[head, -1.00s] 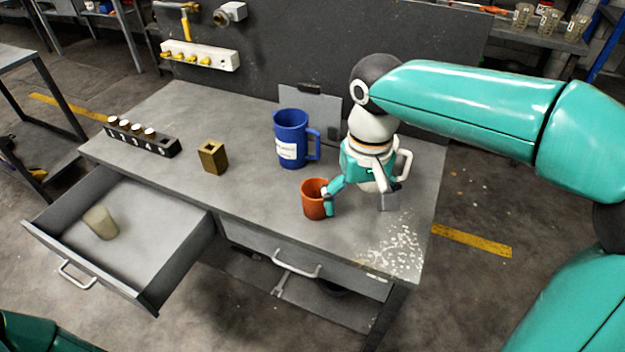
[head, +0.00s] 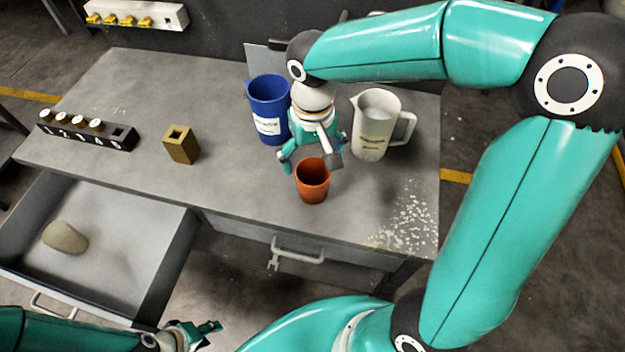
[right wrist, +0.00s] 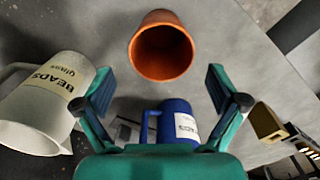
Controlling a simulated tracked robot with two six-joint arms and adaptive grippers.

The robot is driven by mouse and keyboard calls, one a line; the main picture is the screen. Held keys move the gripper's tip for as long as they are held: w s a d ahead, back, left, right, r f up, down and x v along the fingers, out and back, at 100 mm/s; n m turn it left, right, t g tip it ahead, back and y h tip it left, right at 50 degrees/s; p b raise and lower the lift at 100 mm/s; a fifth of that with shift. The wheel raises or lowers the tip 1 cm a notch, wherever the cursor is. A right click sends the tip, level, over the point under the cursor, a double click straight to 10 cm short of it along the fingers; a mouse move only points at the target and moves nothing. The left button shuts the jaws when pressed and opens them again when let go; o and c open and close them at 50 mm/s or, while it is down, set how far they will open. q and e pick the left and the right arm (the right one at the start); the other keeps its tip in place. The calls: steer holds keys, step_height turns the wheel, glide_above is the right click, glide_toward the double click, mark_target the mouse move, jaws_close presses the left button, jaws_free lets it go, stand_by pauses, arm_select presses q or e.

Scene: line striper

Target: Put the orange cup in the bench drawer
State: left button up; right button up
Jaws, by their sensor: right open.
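The orange cup (head: 313,187) stands upright on the bench near its front edge. It also shows in the right wrist view (right wrist: 161,52), mouth visible, ahead of the spread fingers. My right gripper (head: 311,160) is open and empty, just behind the cup in the head view, with a finger toward each side. In the right wrist view the fingers (right wrist: 160,92) are apart from the cup. The bench drawer (head: 110,238) is pulled open at the left, with a beige rounded object (head: 65,237) inside. My left gripper (head: 198,335) is low at the bottom edge, its jaws unclear.
A blue mug (head: 267,100) and a white jug of beads (head: 371,140) stand close behind the right gripper. A brass block (head: 181,144) and a black numbered rack (head: 85,131) stand to the left. White beads (head: 402,225) lie scattered at the right front. A second drawer is shut.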

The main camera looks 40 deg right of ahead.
mark_target(313, 183)
step_height(313, 183, down, 3)
steer(key=shift+s+f, duration=0.15)
steer(key=f, duration=0.5)
steer(key=shift+s+a+p, duration=0.2)
steer(key=shift+s+p, duration=0.05)
steer(key=shift+p, duration=0.05)
steer(key=shift+r, duration=0.1)
steer(key=shift+c, duration=0.2)
steer(key=shift+s, duration=0.1)
steer(key=c, duration=1.1)
steer(key=shift+r, duration=0.1)
